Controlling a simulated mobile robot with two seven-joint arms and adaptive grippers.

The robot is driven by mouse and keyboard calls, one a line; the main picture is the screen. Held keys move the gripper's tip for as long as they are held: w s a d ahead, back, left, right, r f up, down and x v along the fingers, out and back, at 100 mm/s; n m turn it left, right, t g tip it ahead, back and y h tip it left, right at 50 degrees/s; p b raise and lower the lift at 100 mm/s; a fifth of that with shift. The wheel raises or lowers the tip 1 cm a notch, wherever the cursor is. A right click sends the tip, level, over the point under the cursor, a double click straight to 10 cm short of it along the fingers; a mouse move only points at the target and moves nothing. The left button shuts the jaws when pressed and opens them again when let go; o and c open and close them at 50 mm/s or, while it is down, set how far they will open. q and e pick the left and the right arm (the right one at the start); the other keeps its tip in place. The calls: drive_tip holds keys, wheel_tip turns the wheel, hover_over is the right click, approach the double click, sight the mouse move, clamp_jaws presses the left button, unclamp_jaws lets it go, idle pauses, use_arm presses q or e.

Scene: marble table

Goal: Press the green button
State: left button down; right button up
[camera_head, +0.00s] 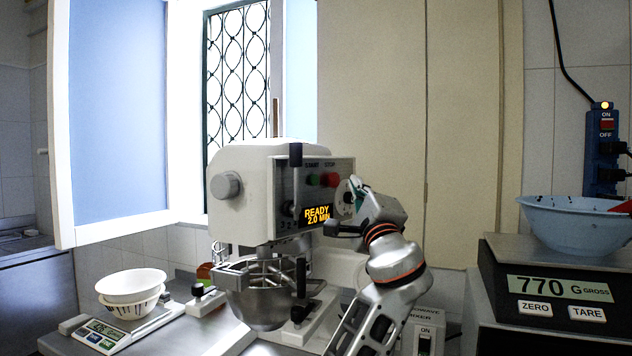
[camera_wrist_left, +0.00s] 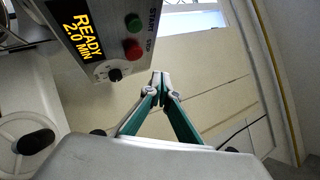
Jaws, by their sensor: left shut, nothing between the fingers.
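A mixer (camera_head: 245,165) stands on the marble table with a control panel on its front. The green button (camera_head: 312,179) is under the START label, left of the red STOP button (camera_head: 331,180). In the left wrist view the green button (camera_wrist_left: 132,21) is near the top, with the red button (camera_wrist_left: 133,48) below it. The display (camera_head: 317,213) reads READY 2.0 MIN. My left gripper (camera_head: 355,184) is shut and empty, at the right edge of the panel. In the left wrist view its fingertips (camera_wrist_left: 160,83) appear apart from both buttons. My right gripper is out of view.
A steel bowl (camera_head: 262,303) hangs under the mixer head. At right, a blue bowl (camera_head: 575,222) sits on a black scale (camera_head: 555,289) reading 770. A dial (camera_wrist_left: 114,74) is below the buttons.

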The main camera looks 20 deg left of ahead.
sight(315, 180)
use_arm(q)
drive_tip(key=w+a, duration=0.1)
drive_tip(key=a, duration=0.1)
drive_tip(key=w+a, duration=0.1)
drive_tip(key=a, duration=0.2)
drive_tip(key=w+a, duration=0.1)
drive_tip(key=a, duration=0.1)
drive_tip(key=shift+a, duration=0.35)
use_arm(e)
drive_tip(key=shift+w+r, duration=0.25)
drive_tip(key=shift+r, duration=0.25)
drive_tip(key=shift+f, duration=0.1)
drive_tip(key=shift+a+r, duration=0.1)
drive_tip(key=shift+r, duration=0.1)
use_arm(q)
drive_tip(key=shift+a+p, duration=0.15)
drive_tip(key=shift+p, duration=0.15)
drive_tip(key=shift+w+a, duration=0.15)
drive_tip(key=shift+a, duration=0.1)
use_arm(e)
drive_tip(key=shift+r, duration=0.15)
